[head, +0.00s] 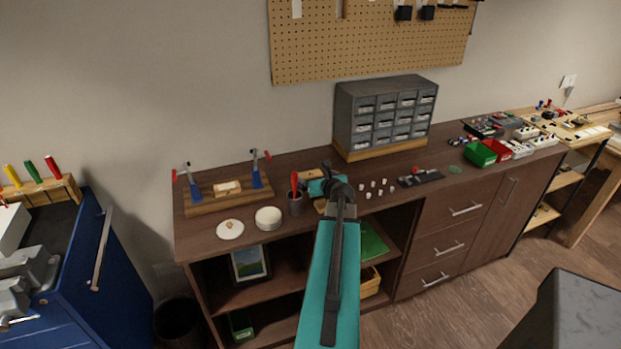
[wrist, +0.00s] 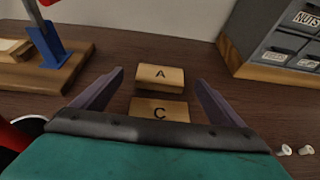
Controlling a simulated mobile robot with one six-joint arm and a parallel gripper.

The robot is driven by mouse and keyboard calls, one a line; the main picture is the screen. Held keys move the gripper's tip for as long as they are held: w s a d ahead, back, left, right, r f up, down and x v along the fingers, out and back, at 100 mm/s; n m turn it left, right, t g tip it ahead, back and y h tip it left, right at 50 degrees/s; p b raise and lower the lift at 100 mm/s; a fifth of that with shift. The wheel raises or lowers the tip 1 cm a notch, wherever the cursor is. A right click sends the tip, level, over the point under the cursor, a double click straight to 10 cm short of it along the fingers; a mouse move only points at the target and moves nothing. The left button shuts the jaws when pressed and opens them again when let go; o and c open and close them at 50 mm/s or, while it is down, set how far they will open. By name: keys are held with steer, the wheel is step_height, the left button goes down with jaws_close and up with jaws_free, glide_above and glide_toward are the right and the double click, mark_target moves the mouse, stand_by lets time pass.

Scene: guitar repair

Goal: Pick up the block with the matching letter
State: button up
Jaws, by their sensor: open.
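A wooden block marked A (wrist: 160,77) lies on the dark worktop in the wrist view. A second wooden block marked C (wrist: 158,107) lies just nearer to me, partly hidden by my gripper body. My gripper (wrist: 159,80) is open, its two fingers spread to the left and right of the blocks, with nothing held. In the head view my gripper (head: 329,184) is over the worktop, and a small wooden block (head: 312,174) shows just behind it. No letter is readable in the head view.
A grey drawer cabinet (head: 384,112) stands behind on the right. A wooden stand with blue clamps (head: 228,198) is at the left. A cup with a red-handled tool (head: 295,202) is close on the left. Small white pieces (head: 368,195) lie to the right.

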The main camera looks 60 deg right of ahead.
mark_target(310, 173)
steer(key=shift+f+b+x, duration=0.25)
steer(key=shift+b+x, duration=0.5)
steer(key=shift+x, duration=1.05)
steer(key=shift+w+d+f, duration=0.25)
steer(key=shift+w+d, duration=0.25)
steer(key=c, duration=1.1)
steer(key=shift+c, duration=0.2)
steer(key=shift+r, duration=0.15)
step_height(310, 173, up, 10)
